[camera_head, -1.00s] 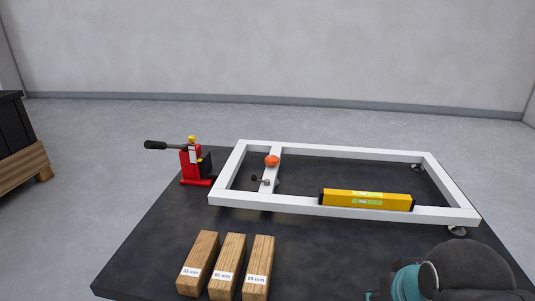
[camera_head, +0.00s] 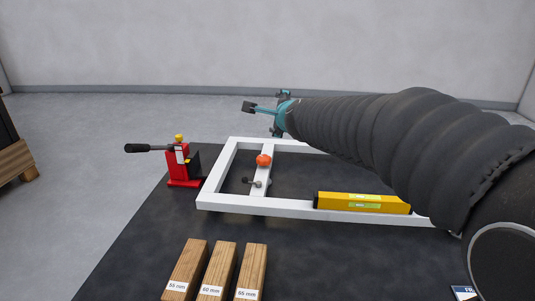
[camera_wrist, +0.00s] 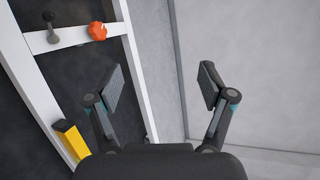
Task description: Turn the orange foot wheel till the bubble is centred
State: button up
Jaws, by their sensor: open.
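The orange foot wheel (camera_head: 264,160) sits on the crossbar of the white frame (camera_head: 216,180). It also shows at the upper left of the wrist view (camera_wrist: 97,31). The yellow spirit level (camera_head: 362,202) lies on the near bar of the frame; its end shows in the wrist view (camera_wrist: 70,138). Its vials are too small to tell where the bubble is. My gripper (camera_head: 267,104) is open and empty, raised above the far side of the frame. In the wrist view its two fingers (camera_wrist: 162,88) stand wide apart, with the wheel to their left, apart from them.
A small lever with a dark knob (camera_head: 255,183) is on the crossbar near the wheel. A red jack (camera_head: 182,165) stands left of the frame. My arm hides the frame's right part.

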aim_at(263, 158)
jog(key=w+a+f+m+t+h, duration=0.1)
jog(key=w+a+f+m+h, duration=0.45)
jog(key=w+m, duration=0.55)
jog(key=w+a+f+m+g+h, duration=0.1)
jog(key=a+f+m+h, duration=0.15)
jog(key=f+m, duration=0.5)
jog(key=w+a+f+m+g+h, duration=0.15)
jog(key=a+f+m, duration=0.3)
jog(key=f, duration=0.65)
jog(key=shift+m+h, duration=0.25)
jog(key=shift+m, duration=0.15)
jog(key=x, duration=0.4)
jog(key=p+x, duration=0.1)
jog(key=x, duration=0.3)
jog(key=p+x, duration=0.1)
jog(key=x, duration=0.4)
jog(key=shift+s+d+r, duration=0.1)
jog(key=shift+s+d, duration=0.1)
jog(key=shift+d, duration=0.15)
jog(key=c, duration=1.2)
jog(key=shift+o, duration=0.2)
